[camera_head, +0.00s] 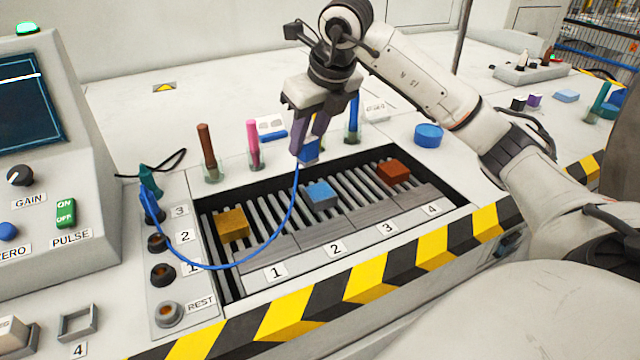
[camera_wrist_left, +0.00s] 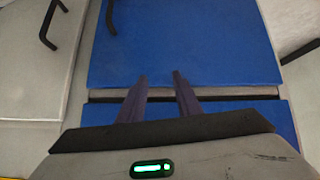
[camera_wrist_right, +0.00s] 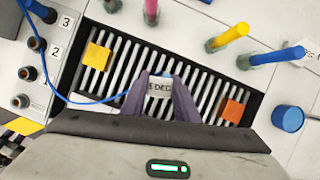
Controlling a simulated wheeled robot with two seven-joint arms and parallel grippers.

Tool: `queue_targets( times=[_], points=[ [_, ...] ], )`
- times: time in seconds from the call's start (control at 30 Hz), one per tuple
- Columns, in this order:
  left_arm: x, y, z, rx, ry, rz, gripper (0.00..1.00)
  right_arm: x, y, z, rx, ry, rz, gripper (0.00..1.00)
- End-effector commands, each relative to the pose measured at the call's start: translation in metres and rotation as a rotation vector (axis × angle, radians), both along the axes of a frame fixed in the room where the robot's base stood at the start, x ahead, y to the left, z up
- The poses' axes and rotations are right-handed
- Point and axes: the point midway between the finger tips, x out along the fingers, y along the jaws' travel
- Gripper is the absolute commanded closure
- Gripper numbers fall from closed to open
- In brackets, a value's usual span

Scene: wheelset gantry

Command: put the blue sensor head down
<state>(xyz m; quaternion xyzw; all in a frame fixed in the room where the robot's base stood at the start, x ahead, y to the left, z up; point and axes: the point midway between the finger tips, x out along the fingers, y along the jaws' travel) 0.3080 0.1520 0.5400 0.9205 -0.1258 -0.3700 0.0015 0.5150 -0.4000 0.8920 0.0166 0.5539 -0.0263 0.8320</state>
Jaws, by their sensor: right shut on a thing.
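My right gripper (camera_head: 309,145) is shut on the blue sensor head (camera_head: 309,152) and holds it above the back part of the slatted tray (camera_head: 270,255). In the right wrist view, a label reading "3 DEG" (camera_wrist_right: 160,88) shows between the fingers; part of the head is hidden by them. A blue cable (camera_head: 245,262) hangs from the head and loops left to the teal plug (camera_head: 150,182) by socket 3. My left gripper (camera_wrist_left: 160,82) shows only in its wrist view, open and empty over blue panels (camera_wrist_left: 185,40).
Yellow (camera_head: 232,224), blue (camera_head: 322,195) and red-brown (camera_head: 393,171) blocks lie on the slats. Brown (camera_head: 206,150) and pink (camera_head: 254,143) rods stand behind the tray. A blue round piece (camera_head: 428,135) stands at its right. The socket strip (camera_head: 170,290) is at the left.

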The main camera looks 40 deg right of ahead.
Motion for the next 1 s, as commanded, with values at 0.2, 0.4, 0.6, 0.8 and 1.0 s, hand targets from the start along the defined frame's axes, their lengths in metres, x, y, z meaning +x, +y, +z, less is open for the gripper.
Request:
queue_targets(
  times=[0.2,0.4,0.6,0.8,1.0],
  points=[
    [-0.001,-0.001,-0.007,-0.002,0.000,-0.002,0.69,-0.002,-0.030,0.003,0.001,0.003,-0.228,1.00],
    [-0.002,-0.002,-0.015,-0.011,0.000,0.002,0.69,-0.004,-0.033,-0.033,0.001,0.006,-0.249,1.00],
    [-0.002,-0.003,-0.012,-0.022,-0.010,0.006,0.69,-0.003,-0.033,-0.054,0.002,0.003,-0.248,1.00],
    [-0.005,-0.004,-0.018,-0.026,-0.006,0.008,0.69,-0.003,-0.032,-0.076,0.002,0.006,-0.247,1.00],
    [-0.003,-0.004,-0.017,-0.033,-0.014,0.011,0.69,-0.003,-0.032,-0.092,0.003,0.001,-0.245,1.00]
  ],
)
